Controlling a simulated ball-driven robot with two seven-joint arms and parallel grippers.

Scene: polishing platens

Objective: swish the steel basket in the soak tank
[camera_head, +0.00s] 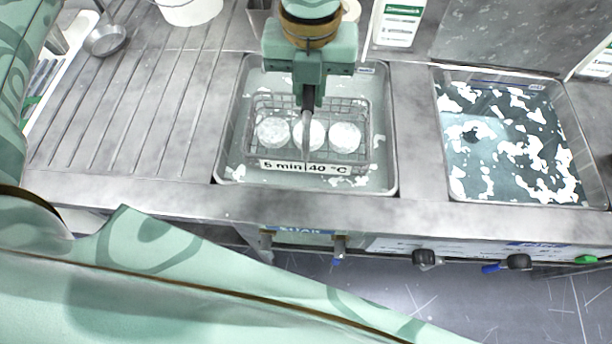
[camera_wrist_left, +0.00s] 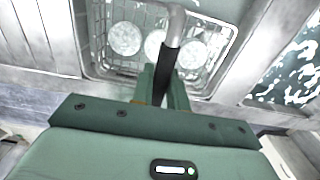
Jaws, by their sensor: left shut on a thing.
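The steel basket (camera_head: 364,128) is a wire basket with several round white discs in it, and it sits inside the left tank in the head view. A label on its front reads "5 min 40 °C". The soak tank (camera_head: 388,165) is a steel basin with pale liquid and white foam patches. My left gripper (camera_head: 308,106) is above the basket, shut on its upright handle (camera_head: 306,135). In the left wrist view the basket (camera_wrist_left: 97,45) and its dark-gripped handle (camera_wrist_left: 174,35) show between the fingers (camera_wrist_left: 165,92). My right gripper is not in view.
A second tank (camera_head: 510,150) with foamy liquid is at the right. A ribbed drainboard (camera_head: 130,110) lies at the left, with a ladle (camera_head: 105,40) and a white bucket (camera_head: 190,10) behind. A labelled white container (camera_head: 398,22) stands behind the tanks. Knobs (camera_head: 424,257) line the front.

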